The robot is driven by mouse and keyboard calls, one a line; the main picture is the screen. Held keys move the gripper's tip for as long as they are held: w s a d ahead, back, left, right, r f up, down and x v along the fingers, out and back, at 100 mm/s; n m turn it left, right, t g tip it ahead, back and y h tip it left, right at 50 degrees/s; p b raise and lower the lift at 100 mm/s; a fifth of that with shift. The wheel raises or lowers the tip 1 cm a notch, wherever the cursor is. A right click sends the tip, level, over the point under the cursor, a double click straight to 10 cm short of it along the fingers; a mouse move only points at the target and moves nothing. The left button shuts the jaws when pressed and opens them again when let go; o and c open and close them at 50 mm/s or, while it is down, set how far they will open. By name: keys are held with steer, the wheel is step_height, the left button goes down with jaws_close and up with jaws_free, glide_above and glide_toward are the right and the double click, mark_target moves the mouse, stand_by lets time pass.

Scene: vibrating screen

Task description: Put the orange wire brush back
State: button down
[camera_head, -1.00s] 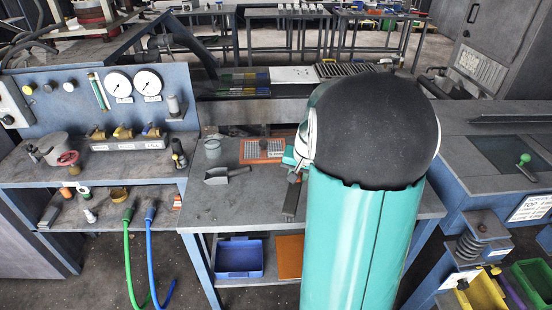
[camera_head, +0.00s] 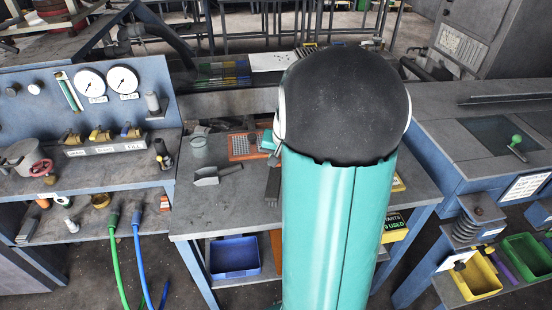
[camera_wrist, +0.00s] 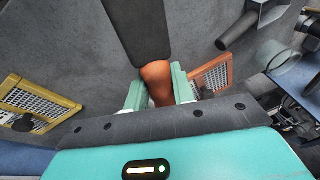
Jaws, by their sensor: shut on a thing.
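The wire brush has an orange handle (camera_wrist: 158,82) and a long dark block (camera_wrist: 138,30). In the wrist view my gripper (camera_wrist: 159,92) has its two pale teal fingers on either side of the handle, shut on it. The block points away from the gripper over the grey bench top. In the head view the dark block (camera_head: 273,184) shows just left of my arm, and a bit of my gripper (camera_head: 268,142) shows above it. My arm hides the rest. I cannot tell whether the brush touches the bench.
An orange-framed screen (camera_head: 240,147), a metal scoop (camera_head: 216,175) and a grey cup (camera_head: 198,146) are on the bench (camera_head: 200,215). A yellow-framed screen (camera_wrist: 40,106) lies on the other side. A blue bin (camera_head: 234,257) sits on the shelf below. The bench's front left is clear.

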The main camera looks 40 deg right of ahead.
steer(key=shift+s+f, duration=0.15)
steer(key=shift+f, duration=3.5)
steer(key=c, duration=1.1)
jaws_free()
steer(key=v, duration=1.3)
steer(key=shift+r, duration=0.45)
